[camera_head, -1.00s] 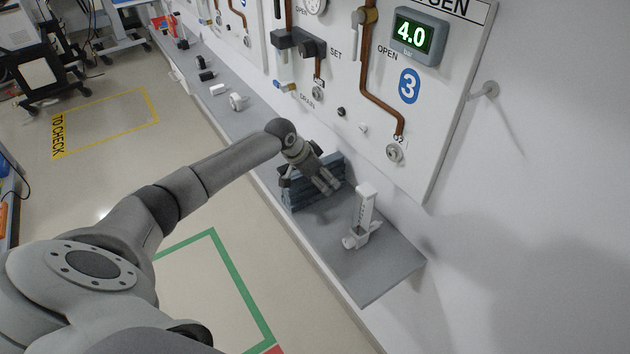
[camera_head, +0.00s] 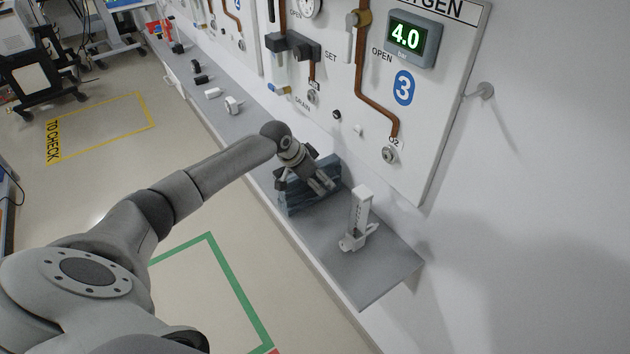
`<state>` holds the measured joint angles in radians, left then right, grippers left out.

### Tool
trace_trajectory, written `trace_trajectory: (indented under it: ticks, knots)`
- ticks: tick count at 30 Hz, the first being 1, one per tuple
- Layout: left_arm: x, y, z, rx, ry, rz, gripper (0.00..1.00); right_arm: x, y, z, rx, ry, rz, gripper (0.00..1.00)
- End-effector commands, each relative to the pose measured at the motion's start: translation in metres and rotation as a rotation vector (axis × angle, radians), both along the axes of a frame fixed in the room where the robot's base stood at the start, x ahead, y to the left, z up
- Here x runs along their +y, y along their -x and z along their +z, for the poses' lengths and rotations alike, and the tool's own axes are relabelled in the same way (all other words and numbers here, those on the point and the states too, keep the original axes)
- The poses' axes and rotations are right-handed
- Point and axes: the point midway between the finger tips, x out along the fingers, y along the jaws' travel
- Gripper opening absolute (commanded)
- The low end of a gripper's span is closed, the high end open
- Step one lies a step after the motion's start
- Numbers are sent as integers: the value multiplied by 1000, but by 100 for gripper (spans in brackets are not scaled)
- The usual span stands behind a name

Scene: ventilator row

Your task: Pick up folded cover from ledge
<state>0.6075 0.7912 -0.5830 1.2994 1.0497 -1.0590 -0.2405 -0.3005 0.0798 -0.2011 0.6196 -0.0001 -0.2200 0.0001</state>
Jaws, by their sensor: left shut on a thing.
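The folded cover (camera_head: 297,203) is a dark blue-grey folded stack on the grey ledge (camera_head: 372,277) below the oxygen panel. My left gripper (camera_head: 304,184) reaches down over it from the left and is shut on it. The gripper hides part of the cover's top. I cannot tell whether the cover still touches the ledge. My right gripper is not in view.
A white flowmeter-like device (camera_head: 358,220) stands on the ledge just right of the cover. Small white and black fittings (camera_head: 233,105) lie farther along the ledge. The wall panel (camera_head: 425,130) with pipes rises close behind. The ledge's near right end is bare.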

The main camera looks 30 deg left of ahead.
Motion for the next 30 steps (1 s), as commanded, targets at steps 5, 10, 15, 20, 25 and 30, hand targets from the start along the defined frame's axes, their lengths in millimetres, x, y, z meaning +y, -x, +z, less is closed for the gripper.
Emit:
trace_trajectory:
  ticks: [5, 10, 15, 20, 25, 30]
  knots:
    - [0, -2, 22, -8, 0, -1, 29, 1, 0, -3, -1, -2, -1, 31]
    - [2, 9, 45, -5, -2, -1, 29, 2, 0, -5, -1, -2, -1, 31]
    - [4, 29, 69, -6, -4, -1, 29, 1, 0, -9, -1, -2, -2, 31]
    - [7, 56, 95, -3, -7, -1, 29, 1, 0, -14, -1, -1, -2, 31]
    - [10, 92, 109, -2, -7, -1, 29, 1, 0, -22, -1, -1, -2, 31]
    - [11, 118, 121, -1, -7, -1, 29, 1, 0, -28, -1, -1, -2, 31]
